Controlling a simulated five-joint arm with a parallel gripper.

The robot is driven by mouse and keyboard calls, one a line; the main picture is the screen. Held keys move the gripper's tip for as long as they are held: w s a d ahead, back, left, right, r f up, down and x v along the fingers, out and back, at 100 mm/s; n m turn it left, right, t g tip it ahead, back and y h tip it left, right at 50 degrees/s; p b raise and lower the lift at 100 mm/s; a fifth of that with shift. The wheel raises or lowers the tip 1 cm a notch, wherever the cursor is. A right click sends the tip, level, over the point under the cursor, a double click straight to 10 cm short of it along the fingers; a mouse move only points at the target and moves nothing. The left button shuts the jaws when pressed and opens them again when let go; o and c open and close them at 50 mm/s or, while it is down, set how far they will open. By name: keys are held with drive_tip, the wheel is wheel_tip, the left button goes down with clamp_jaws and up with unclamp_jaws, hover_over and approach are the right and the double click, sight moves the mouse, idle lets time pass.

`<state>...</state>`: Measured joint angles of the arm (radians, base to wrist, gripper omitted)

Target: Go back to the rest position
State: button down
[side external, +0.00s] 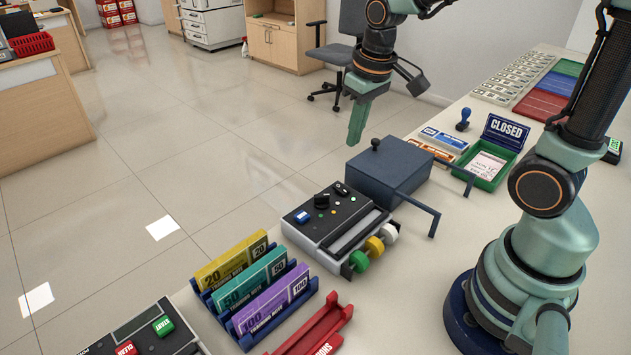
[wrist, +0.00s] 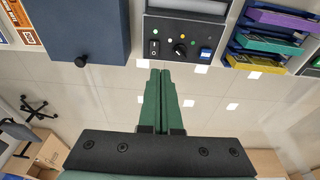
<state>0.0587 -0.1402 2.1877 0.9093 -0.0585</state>
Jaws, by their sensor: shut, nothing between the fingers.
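My gripper (side external: 356,124) is green and shut, with nothing between its fingers. In the side external view it hangs in the air, pointing down, above and behind the dark blue box (side external: 390,168). In the wrist view my gripper (wrist: 160,72) shows its two fingers together, pointing at the near edge of the black and grey machine (wrist: 186,40). The gripper touches nothing that I can see. My arm rises from its base at the right of the side external view.
The blue box has a round knob and projecting handles. The machine (side external: 335,222) with coloured wheels stands beside it. A rack of training notes (side external: 262,283), a red tray (side external: 318,327), a green tray (side external: 485,164) and a CLOSED sign (side external: 506,131) are on the counter. Open floor lies beyond.

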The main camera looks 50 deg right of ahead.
drive_tip(key=s+a+r+t, duration=0.2)
drive_tip(key=s+r+t, duration=0.1)
drive_tip(key=s+r, duration=0.2)
drive_tip(key=shift+s+r, duration=0.3)
drive_tip(key=shift+s, duration=0.25)
idle(0.5)
